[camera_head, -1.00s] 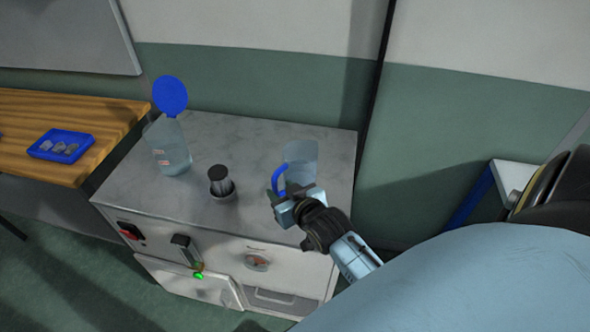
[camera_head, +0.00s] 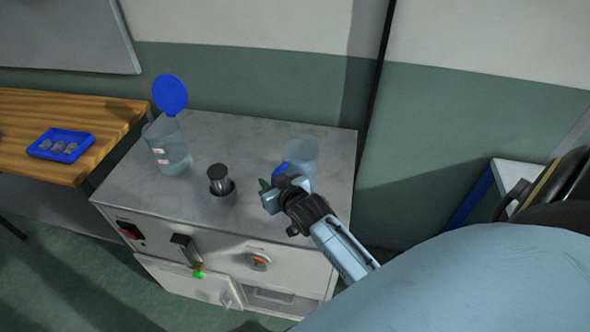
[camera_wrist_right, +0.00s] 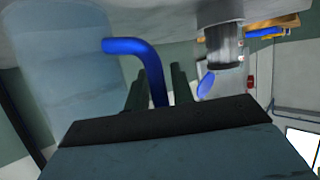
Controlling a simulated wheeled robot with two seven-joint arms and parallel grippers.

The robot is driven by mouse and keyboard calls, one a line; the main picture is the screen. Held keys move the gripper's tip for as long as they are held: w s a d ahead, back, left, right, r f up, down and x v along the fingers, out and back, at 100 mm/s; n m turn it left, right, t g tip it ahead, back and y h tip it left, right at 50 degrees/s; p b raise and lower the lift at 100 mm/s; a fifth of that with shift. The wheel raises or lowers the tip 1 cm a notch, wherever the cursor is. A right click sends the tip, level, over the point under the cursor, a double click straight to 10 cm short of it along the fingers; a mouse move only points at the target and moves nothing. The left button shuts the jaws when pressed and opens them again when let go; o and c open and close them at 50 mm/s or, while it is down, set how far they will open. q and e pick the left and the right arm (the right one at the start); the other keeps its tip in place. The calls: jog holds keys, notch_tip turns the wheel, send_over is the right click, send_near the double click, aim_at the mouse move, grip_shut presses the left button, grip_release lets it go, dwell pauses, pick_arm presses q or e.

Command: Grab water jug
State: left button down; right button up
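The water jug (camera_head: 303,152) is a clear jug with a blue handle (camera_head: 280,169), standing at the back right of the metal cabinet top. My right gripper (camera_head: 272,183) is at its handle side, partly covering the handle and lower jug. In the right wrist view the jug (camera_wrist_right: 70,55) fills the left side. Its handle (camera_wrist_right: 140,52) curves down between the two dark fingers of the right gripper (camera_wrist_right: 160,85). The fingers stand apart, one on each side; firm contact is not visible. The handle's lower end is hidden behind the gripper body. My left gripper is out of view.
A dark cylindrical burner (camera_head: 220,180) sits mid-cabinet. A wooden table (camera_head: 100,108) with a blue tray (camera_head: 61,135) is at left. The wall is close behind.

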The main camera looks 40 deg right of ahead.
grip_shut()
jog(key=shift+r, duration=0.1)
jog(key=shift+r, duration=0.15)
